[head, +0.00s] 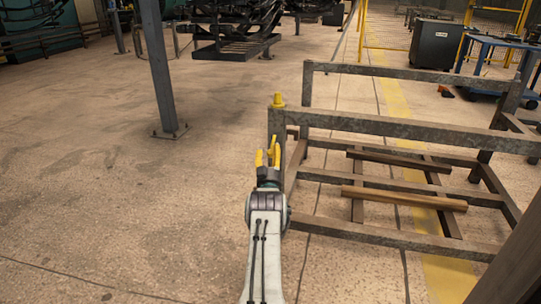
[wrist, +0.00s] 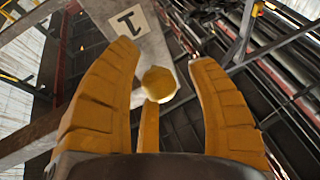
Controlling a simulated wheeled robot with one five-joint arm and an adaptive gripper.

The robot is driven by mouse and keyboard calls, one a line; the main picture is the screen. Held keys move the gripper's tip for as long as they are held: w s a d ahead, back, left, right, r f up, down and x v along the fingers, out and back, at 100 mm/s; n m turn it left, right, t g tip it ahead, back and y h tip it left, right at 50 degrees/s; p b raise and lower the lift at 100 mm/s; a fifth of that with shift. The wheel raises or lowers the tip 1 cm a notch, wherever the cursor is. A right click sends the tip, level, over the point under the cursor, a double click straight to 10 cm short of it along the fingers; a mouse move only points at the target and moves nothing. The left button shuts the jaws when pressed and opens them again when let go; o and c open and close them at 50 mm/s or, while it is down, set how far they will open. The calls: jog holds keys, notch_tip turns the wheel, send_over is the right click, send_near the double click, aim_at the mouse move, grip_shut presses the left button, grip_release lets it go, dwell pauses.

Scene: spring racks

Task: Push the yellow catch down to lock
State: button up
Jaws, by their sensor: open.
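The yellow catch (head: 278,100) sits on top of the near left corner post of a grey metal rack (head: 400,128). My gripper (head: 268,152) has yellow fingers and is just in front of that post, lower in the picture than the catch. In the wrist view a yellow faceted knob, which looks like the catch (wrist: 159,82), shows between the two outer fingers of my open gripper (wrist: 165,58). A third finger stands below it and partly overlaps it. I see no finger closed on the catch, and whether any touches it cannot be told.
Brown bars (head: 405,198) lie across the rack's lower frame. A grey column (head: 160,75) stands to the left.

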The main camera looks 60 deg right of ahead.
jog(key=shift+c, duration=0.4)
grip_shut()
jog(key=shift+f, duration=0.1)
